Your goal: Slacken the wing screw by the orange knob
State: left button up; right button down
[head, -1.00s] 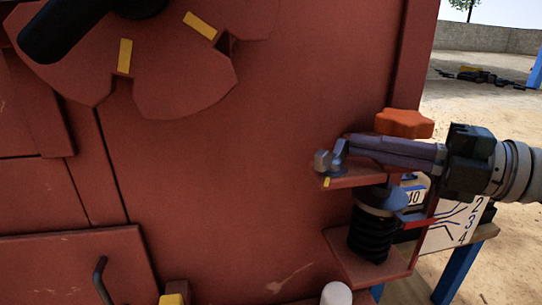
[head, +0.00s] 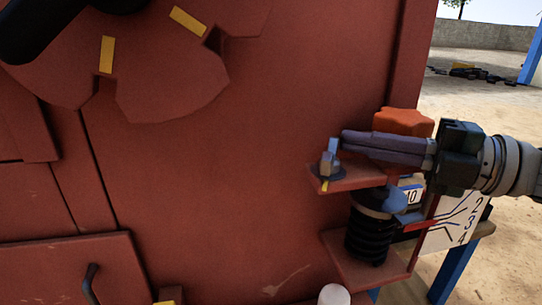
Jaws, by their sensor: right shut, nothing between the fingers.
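The small grey wing screw (head: 328,162) stands on a red bracket plate (head: 350,179) at the right side of the red machine, beside a yellow mark. One wing points up and looks bluish. The orange knob (head: 402,121) is just behind my right gripper, partly hidden by it. My right gripper (head: 346,139) comes in from the right, shut with nothing between its fingers. Its tips are right beside the wing screw, at the height of the raised wing; I cannot tell whether they touch. My left gripper is not in view.
Below the plate are a black spring (head: 368,236) and a blue part with a red pointer (head: 420,224) by a numbered scale board (head: 455,226). A notched red plate with a black lever (head: 40,28) is at upper left. A white rounded top (head: 334,294) shows at the bottom.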

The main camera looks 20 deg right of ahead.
jog(key=shift+s+d, duration=0.1)
jog(key=v, duration=1)
